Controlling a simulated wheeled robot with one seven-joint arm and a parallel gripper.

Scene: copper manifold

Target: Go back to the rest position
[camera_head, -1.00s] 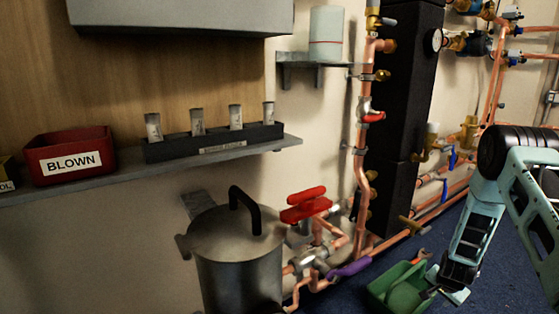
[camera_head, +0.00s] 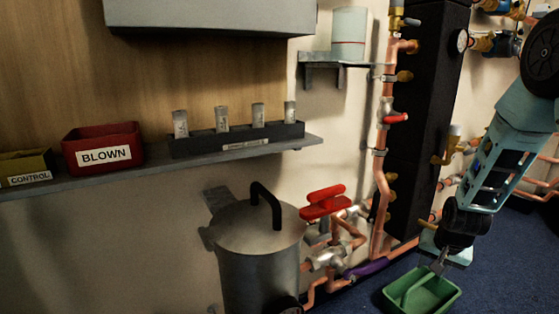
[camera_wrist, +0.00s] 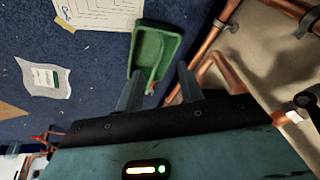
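My gripper (camera_head: 438,268) hangs at the end of my arm at the lower right of the head view, over or just behind the green tray (camera_head: 440,298) on the blue floor. In the wrist view the two fingers of my gripper (camera_wrist: 160,90) stand apart with nothing held between them. The green tray also shows there (camera_wrist: 171,45), beyond the fingertips and apart from them.
A steel pot (camera_head: 258,262) stands beside copper pipes with a red valve handle (camera_head: 324,202). A wall shelf (camera_head: 90,184) carries a red BLOWN bin (camera_head: 103,147), a yellow CONTROL bin (camera_head: 25,168) and a dark rack (camera_head: 236,139). A black column (camera_head: 425,120) stands near my arm.

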